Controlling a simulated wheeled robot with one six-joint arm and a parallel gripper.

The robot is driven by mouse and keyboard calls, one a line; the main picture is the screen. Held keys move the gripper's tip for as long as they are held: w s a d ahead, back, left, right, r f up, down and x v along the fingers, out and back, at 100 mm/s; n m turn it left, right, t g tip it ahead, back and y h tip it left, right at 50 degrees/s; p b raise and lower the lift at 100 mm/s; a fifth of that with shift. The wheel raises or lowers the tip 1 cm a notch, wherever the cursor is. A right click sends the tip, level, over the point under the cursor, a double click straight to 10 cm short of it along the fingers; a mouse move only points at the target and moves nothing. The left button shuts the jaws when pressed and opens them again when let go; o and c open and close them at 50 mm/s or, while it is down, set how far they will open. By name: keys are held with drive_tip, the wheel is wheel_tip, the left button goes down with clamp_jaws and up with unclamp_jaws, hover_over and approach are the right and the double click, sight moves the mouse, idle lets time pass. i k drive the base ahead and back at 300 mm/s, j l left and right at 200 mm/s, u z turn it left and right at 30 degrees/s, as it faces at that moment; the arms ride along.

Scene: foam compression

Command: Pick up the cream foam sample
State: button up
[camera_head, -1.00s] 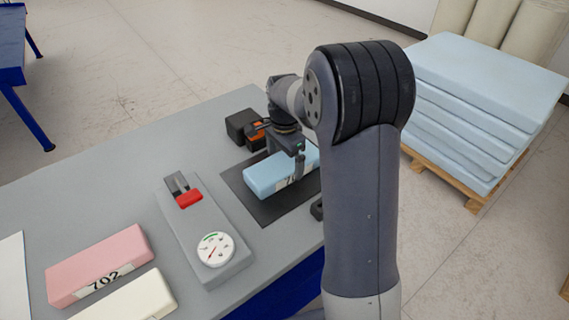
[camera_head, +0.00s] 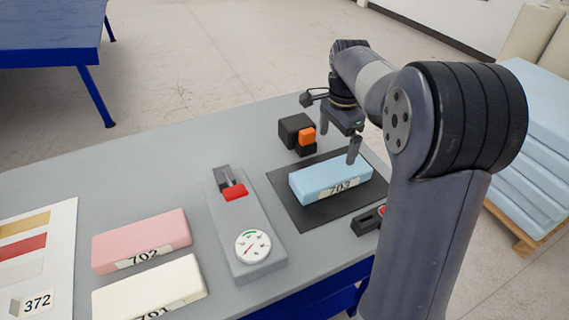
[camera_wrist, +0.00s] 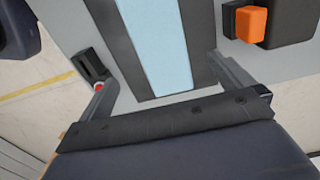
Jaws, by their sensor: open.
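The cream foam sample (camera_head: 150,290) is a pale block with a 701 label, partly cut off by the bottom edge in the head view. It lies in front of the pink foam block (camera_head: 142,240), labelled 702. A light blue foam block (camera_head: 331,182) with its own label lies on a black mat (camera_head: 290,208). My gripper (camera_head: 339,142) is open and empty, above and behind the blue block, far to the right of the cream sample. In the wrist view the blue block (camera_wrist: 151,45) shows beyond my open fingers (camera_wrist: 165,80); the cream sample is not in that view.
A grey gauge device (camera_head: 230,215) with a red lever and dial stands between the blocks and the mat. A black and orange box (camera_head: 297,133) is behind the mat. A small black device (camera_head: 367,221) sits near the front edge. A sample card (camera_head: 60,245) lies at left.

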sight(154, 293)
drive_tip(key=k+j+u, duration=0.1)
drive_tip(key=u, duration=0.8)
drive_tip(key=l+u, duration=0.15)
drive_tip(key=u, duration=1)
drive_tip(key=k+j, duration=0.15)
